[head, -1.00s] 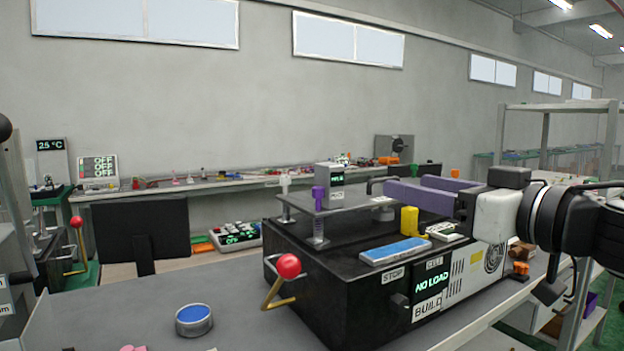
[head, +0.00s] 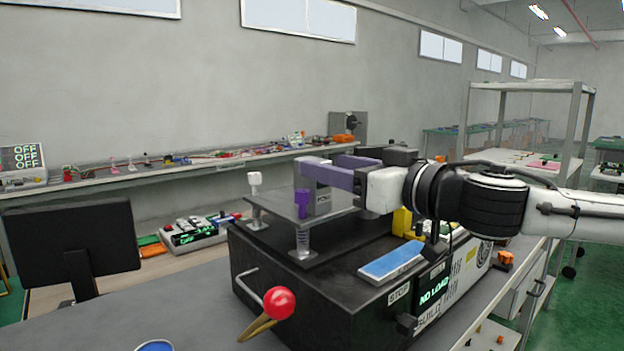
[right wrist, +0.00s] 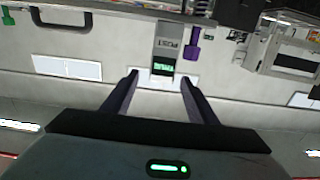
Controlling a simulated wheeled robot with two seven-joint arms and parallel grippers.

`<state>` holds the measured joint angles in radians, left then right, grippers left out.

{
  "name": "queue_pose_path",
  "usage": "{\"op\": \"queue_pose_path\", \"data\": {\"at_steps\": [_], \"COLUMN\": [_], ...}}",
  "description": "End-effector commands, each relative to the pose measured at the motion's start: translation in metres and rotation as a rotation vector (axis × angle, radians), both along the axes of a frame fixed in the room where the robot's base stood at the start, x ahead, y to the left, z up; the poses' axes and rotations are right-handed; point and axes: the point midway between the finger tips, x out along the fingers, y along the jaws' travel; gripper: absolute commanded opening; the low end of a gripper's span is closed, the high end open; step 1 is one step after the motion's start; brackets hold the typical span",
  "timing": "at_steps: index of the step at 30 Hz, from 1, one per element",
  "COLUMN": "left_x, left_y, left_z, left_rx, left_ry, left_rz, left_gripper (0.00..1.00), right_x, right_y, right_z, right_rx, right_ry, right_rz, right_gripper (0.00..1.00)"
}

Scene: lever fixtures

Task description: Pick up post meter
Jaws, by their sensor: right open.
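The post meter is a small grey box (head: 323,199) standing on the raised grey plate of the black machine; the purple fingers partly hide its top in the head view. In the right wrist view the post meter (right wrist: 166,42) appears upside down, its green display between and beyond the fingertips. My right gripper (head: 322,168) is open and empty, reaching in from the right with its purple fingers at the meter's upper part. In the right wrist view the fingertips (right wrist: 160,77) are spread wide, and the meter looks apart from them. My left gripper is not in view.
A purple peg (head: 303,204) stands close beside the meter, and a white knob (head: 255,182) rises at the plate's left corner. A red-ball lever (head: 279,303) sticks out at the machine's front left. A blue-topped block (head: 391,262) and yellow part (head: 402,222) lie right.

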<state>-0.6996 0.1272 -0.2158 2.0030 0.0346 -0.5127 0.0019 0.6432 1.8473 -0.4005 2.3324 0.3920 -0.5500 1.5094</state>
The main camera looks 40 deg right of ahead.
Motion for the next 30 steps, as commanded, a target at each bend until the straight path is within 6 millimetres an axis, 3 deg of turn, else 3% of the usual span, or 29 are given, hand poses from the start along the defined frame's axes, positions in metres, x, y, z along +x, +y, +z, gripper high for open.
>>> {"op": "queue_pose_path", "data": {"at_steps": [12,19,28,30], "left_x": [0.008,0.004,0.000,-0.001], "left_y": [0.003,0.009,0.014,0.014], "left_z": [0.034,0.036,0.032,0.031], "left_rx": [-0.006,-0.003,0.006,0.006], "left_ry": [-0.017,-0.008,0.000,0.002], "left_rz": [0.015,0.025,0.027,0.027], "left_gripper": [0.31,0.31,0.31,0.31], "right_x": [0.036,0.050,0.051,0.051], "right_y": [0.005,0.006,0.006,0.006], "right_z": [0.000,-0.003,-0.006,-0.006], "right_rx": [0.009,0.003,-0.002,-0.001], "right_ry": [-0.002,-0.002,-0.001,-0.001], "right_rz": [0.001,0.000,0.000,0.000], "right_gripper": [0.53,0.53,0.53,0.41]}}
